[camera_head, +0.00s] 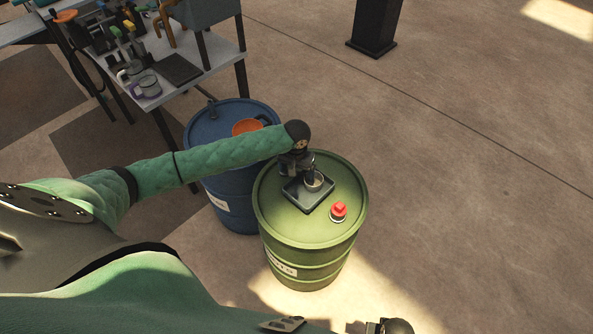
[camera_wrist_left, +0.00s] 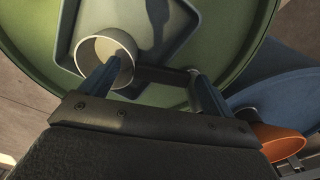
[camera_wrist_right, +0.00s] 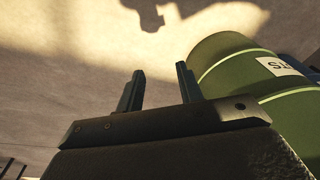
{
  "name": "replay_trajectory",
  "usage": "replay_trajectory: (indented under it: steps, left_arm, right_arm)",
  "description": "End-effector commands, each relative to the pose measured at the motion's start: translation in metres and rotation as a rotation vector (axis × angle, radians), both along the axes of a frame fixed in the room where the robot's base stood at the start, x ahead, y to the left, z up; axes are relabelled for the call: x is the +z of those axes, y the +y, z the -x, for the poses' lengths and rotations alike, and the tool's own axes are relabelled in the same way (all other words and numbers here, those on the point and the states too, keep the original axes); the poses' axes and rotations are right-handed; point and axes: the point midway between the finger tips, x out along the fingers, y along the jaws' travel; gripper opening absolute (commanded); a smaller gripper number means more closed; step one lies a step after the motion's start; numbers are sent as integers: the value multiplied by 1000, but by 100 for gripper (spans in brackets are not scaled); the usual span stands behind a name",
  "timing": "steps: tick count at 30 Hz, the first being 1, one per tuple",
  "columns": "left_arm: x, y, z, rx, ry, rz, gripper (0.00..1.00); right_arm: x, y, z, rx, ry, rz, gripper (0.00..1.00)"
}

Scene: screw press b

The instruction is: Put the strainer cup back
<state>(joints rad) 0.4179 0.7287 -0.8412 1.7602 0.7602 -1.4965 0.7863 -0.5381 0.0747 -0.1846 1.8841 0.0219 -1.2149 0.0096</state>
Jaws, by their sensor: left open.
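The strainer cup, a pale round cup (camera_head: 313,181), stands in a dark square tray (camera_head: 297,200) on top of the green barrel (camera_head: 285,228). In the left wrist view the cup (camera_wrist_left: 82,52) shows its open mouth, and a dark bar, perhaps its handle, runs from it between my fingers. My left gripper (camera_head: 302,166) is over the tray and open. In its wrist view one finger of the left gripper (camera_wrist_left: 157,72) overlaps the cup's rim; I cannot tell if they touch. My right gripper (camera_wrist_right: 160,70) is open and empty, beside the green barrel.
A red cap (camera_head: 339,210) sits on the green barrel's lid. A blue barrel (camera_head: 232,205) with an orange bowl-like thing (camera_head: 246,127) stands behind. A table (camera_head: 222,62) with tools and a mug (camera_head: 148,88) is at upper left.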

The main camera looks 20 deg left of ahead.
Motion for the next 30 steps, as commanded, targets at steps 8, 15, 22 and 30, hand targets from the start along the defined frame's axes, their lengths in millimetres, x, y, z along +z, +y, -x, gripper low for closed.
replay_trajectory:
  steps: [8,15,22,30]
  left_arm:
    - [30,0,1,-1,-2,1,88]
    - [77,0,2,0,-3,0,88]
    - [109,-1,3,-1,-1,1,88]
    - [121,-1,4,0,0,1,88]
  right_arm:
    - [22,1,-4,2,-1,-1,36]
    - [56,4,-9,1,-7,-7,36]
    - [77,5,-9,2,-6,-11,36]
    - [84,6,-9,2,-6,-12,36]
